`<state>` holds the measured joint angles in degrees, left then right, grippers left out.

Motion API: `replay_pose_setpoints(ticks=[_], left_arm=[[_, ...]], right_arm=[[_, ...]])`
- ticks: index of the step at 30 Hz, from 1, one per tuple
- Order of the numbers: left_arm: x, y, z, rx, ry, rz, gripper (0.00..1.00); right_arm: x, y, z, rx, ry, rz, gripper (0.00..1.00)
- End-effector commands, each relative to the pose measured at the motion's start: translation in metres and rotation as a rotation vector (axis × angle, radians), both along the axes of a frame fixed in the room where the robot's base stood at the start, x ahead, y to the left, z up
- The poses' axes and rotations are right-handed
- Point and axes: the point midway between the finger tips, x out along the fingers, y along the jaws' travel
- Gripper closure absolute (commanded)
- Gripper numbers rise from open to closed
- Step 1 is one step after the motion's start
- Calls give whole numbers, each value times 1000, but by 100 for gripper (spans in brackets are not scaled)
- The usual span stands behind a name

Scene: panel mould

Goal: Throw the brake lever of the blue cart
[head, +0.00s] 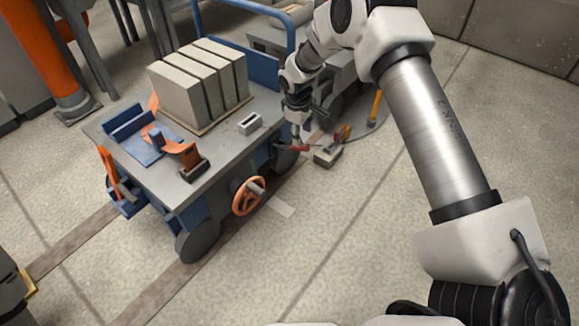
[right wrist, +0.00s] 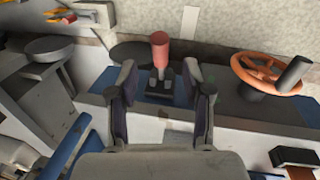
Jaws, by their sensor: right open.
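The blue cart (head: 190,178) has a grey top and stands in the middle left of the head view. A lever with a red grip (right wrist: 160,48) rises from a dark base at the cart's side in the right wrist view. Its red end also shows in the head view (head: 299,148), mostly hidden by my gripper. My right gripper (head: 297,136) is open at the cart's right side. In the right wrist view its two fingers (right wrist: 162,88) stand on either side of the lever's line, apart from it.
An orange handwheel (head: 249,196) sits on the cart's near side. Grey slabs (head: 200,85) and a blue clamp with orange parts (head: 150,140) are on its top. A small box with yellow and red parts (head: 328,156) lies on the floor to the right. The floor in front is clear.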

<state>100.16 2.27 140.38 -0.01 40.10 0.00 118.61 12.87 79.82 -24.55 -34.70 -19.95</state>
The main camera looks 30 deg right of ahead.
Motion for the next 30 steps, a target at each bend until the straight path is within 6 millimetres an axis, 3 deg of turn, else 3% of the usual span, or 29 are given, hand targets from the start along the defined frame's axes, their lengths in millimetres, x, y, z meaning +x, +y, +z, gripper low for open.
replay_pose_setpoints(ticks=[1,5,15,24,25,29,30], left_arm=[[1,0,-9,0,-1,0,60],[1,0,-10,0,-2,0,60],[1,0,-44,0,-3,2,60],[2,0,-45,0,-4,3,60],[2,0,-45,0,-4,3,60],[2,0,-45,0,-4,3,60],[2,0,-45,0,-4,3,60]], right_arm=[[2,0,-6,0,-7,0,50],[3,-1,-10,0,-8,0,50],[6,-9,-73,0,-7,0,50],[8,-11,-78,0,-8,0,50],[8,-11,-78,0,-8,0,54],[7,-11,-78,-1,-7,1,100],[7,-11,-78,-1,-7,1,100]])
